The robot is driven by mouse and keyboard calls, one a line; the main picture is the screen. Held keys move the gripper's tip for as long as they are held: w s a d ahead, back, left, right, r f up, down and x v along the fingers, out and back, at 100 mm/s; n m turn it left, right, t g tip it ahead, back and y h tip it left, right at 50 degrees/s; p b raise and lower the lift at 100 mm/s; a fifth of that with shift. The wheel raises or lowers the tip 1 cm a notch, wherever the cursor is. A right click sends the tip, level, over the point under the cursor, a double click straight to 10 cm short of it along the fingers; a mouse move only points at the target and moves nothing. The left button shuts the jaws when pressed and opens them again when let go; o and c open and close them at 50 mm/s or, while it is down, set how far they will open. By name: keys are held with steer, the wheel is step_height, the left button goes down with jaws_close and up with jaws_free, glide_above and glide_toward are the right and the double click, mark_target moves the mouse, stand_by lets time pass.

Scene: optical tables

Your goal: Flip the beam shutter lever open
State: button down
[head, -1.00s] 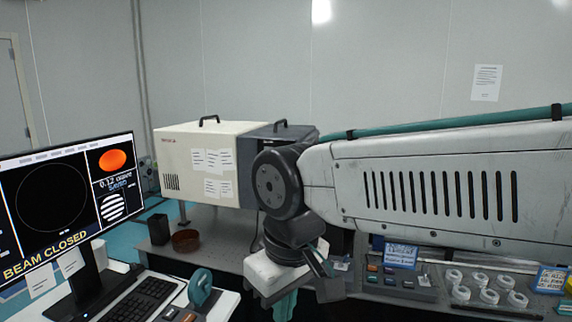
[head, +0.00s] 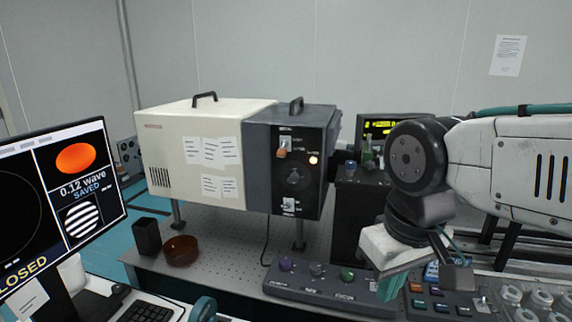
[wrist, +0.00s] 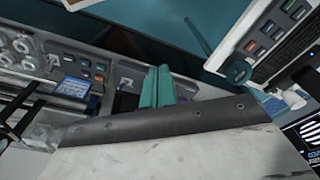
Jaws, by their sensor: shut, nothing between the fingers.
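A dark box (head: 309,190) is joined to the right end of a cream housing (head: 195,150). The labels are too small to read, so I cannot tell which one is the shutter lever. My gripper (head: 388,288) has teal fingers, shut and empty, pointing down to the right of the box and apart from it. The fingers also show in the wrist view (wrist: 157,86).
A monitor (head: 65,200) at left shows "LOSED", its start cut off. A control strip with coloured knobs (head: 330,285) lies before the box. A black cup (head: 146,236) and brown dish (head: 181,250) stand left.

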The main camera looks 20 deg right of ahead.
steer(key=w+d+f+n+g+h, duration=0.1)
steer(key=w+d+n+g+h, duration=0.1)
steer(key=w+d+n+h, duration=0.35)
steer(key=w+d+r+n+t+h, duration=0.2)
steer(key=w+d+n+t+h, duration=0.1)
steer(key=w+n+h, duration=0.6)
steer(key=w+a+f+n+t+y, duration=0.2)
steer(key=w+a+n+t, duration=1.2)
steer(key=w+a, duration=0.2)
steer(key=shift+w+a+y, duration=0.35)
steer(key=shift+w, duration=0.1)
steer(key=shift+w+d, duration=0.1)
